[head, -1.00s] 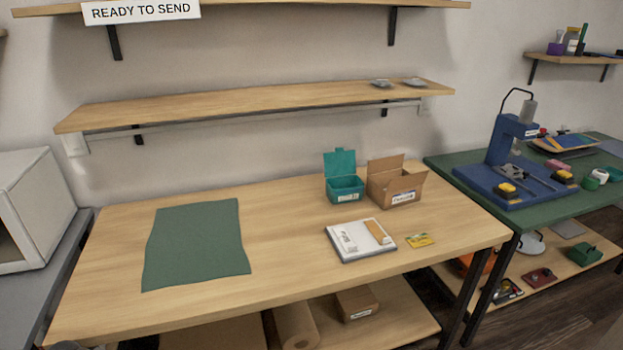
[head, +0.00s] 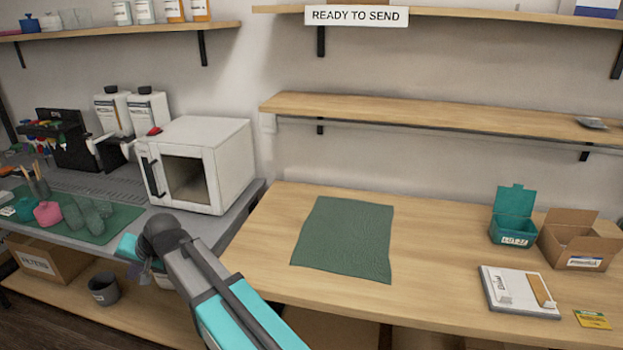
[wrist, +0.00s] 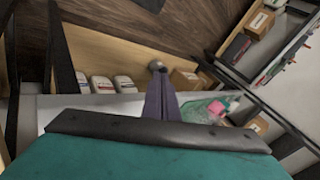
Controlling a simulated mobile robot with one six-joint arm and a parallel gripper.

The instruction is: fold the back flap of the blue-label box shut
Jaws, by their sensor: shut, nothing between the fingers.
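The blue-label box (head: 577,242) is a brown cardboard box at the right edge of the head view. It stands open on the wooden table with a small label on its front. Its back flap (head: 571,217) stands up, and its left flap sticks outward; its right side is partly cut off by the frame. My gripper (wrist: 163,95) is shut and empty in the wrist view, over floor and lower shelves. In the head view my arm reaches to the left counter's front edge, far from the box. The box is not in the wrist view.
A teal box (head: 513,239) with a raised lid stands just left of the cardboard box. A white tray (head: 519,307) and a yellow card (head: 592,320) lie in front. A green mat (head: 345,239) lies on the table; a white oven (head: 195,165) stands left.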

